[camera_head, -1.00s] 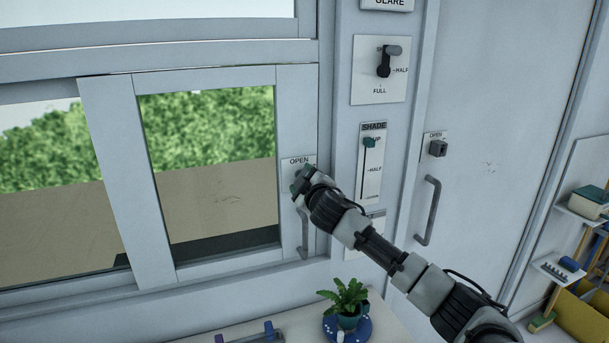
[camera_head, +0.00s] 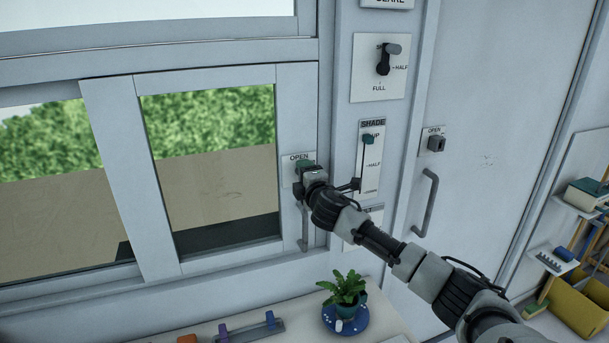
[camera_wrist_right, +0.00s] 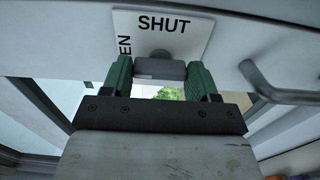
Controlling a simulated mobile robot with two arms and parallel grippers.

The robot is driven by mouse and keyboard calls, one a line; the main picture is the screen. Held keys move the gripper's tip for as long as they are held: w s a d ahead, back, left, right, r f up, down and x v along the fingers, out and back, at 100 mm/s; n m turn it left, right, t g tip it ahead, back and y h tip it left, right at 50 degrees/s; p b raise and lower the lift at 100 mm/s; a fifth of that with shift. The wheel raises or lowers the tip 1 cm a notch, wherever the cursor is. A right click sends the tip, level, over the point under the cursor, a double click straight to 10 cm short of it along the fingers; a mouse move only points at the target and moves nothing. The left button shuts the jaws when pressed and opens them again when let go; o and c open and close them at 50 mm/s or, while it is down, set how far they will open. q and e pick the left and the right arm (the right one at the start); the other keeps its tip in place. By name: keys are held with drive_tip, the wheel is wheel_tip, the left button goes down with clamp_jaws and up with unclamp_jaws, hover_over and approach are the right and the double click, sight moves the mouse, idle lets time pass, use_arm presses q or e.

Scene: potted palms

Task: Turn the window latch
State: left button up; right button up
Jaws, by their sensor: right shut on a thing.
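The window latch (camera_wrist_right: 160,69) is a grey block on a white plate (camera_wrist_right: 195,48) lettered "SHUT" and "OPEN". In the right wrist view it sits between my two green fingertips, its long side running across, parallel to the word "SHUT". My right gripper (camera_head: 309,167) is shut on the latch at the window frame. In the head view the plate (camera_head: 288,170) shows "OPEN" along its top, and my gripper hides most of the latch and the rest of the plate. My left gripper is not in view.
A vertical window handle (camera_head: 304,230) hangs just below the latch. A shade slider (camera_head: 368,150) and a rotary lever (camera_head: 384,62) are on the post to the right. A door handle (camera_head: 428,203) lies further right. A potted plant (camera_head: 345,287) stands below.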

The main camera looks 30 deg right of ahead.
drive_tip(key=shift+f, duration=0.1)
idle(0.3)
drive_tip(key=o, duration=0.9)
drive_tip(key=shift+s+a, duration=0.1)
drive_tip(key=shift+s, duration=0.3)
drive_tip(key=shift+b+v, duration=1.9)
drive_tip(key=shift+v, duration=3.1)
drive_tip(key=shift+a, duration=0.1)
